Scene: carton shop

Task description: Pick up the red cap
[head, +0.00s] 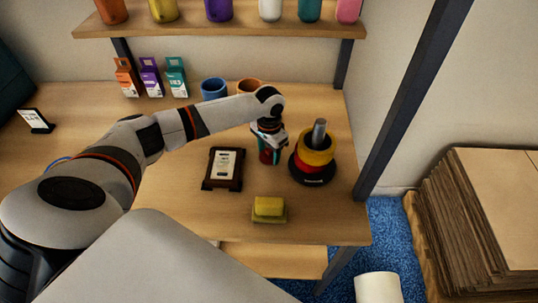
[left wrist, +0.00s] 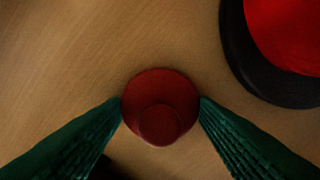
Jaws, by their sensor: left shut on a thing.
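The red cap (left wrist: 160,95) is round with a smaller raised round part, and sits between the two green fingertips in the left wrist view. My left gripper (left wrist: 160,105) is shut on it, with one finger against each side. In the head view my left gripper (head: 270,152) reaches down over the table, and a bit of the red cap (head: 265,157) shows beneath it, largely hidden. I cannot tell whether the cap touches the table. My right gripper is not in view.
A dark-based stand with red and yellow rings (head: 317,158) is close on the right. A framed card (head: 224,168) lies left, and a yellow block on a green base (head: 269,208) is in front. Blue (head: 214,89) and orange (head: 249,87) cups stand behind, under a shelf (head: 220,31).

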